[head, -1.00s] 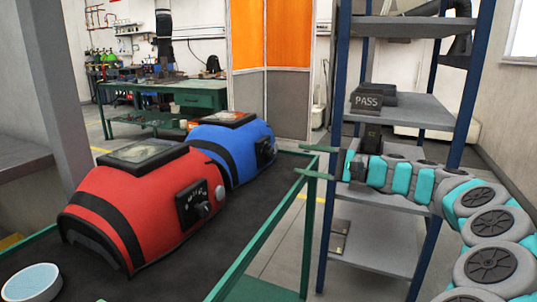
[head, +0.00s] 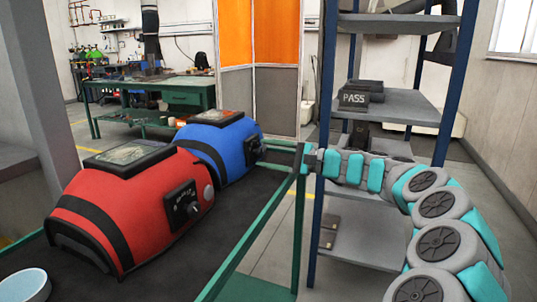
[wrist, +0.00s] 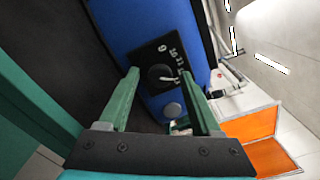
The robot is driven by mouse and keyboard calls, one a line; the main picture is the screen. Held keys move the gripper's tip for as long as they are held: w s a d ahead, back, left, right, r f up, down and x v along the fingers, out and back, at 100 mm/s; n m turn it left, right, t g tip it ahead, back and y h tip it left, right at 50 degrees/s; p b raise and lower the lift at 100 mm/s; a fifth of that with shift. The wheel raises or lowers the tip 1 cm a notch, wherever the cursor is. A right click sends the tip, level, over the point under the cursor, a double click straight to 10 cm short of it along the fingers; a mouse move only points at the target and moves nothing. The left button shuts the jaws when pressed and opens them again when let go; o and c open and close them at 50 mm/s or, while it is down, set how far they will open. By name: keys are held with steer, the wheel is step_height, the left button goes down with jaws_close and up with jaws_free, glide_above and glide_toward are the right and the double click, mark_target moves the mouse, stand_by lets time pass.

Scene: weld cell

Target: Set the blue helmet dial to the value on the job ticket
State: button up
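The blue welding helmet (head: 225,137) rests on the dark bench top, beyond the red helmet (head: 125,205). Its black dial panel (wrist: 147,58) faces my gripper in the wrist view, where the blue shell (wrist: 150,20) also shows. The dial knob (wrist: 158,76) has a pale pointer mark, and small white numerals beside it are too small to read surely. My gripper (wrist: 160,73) is open, its two green fingers on either side of the knob in that view. Contact cannot be told. In the head view, the gripper (head: 262,153) is at the blue helmet's right side. No readable job ticket is seen.
The red helmet has a similar side dial (head: 184,206). A shelf rack (head: 405,106) with a PASS block (head: 354,98) stands close by my arm. A green workbench (head: 185,95) is behind.

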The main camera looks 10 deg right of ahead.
jaws_close()
stand_by(0.3)
steer(key=shift+f+n+b, duration=0.15)
steer(key=shift+n+b, duration=0.15)
steer(key=shift+b, duration=0.25)
steer(key=n+b, duration=0.2)
steer(key=b, duration=0.1)
steer(key=shift+f+b, duration=0.15)
steer(key=shift+b, duration=0.15)
steer(key=n+b, duration=0.2)
steer(key=shift+n+b, duration=0.3)
steer(key=shift+b, duration=0.05)
steer(key=shift+n+b, duration=0.3)
steer(key=shift+r, duration=0.2)
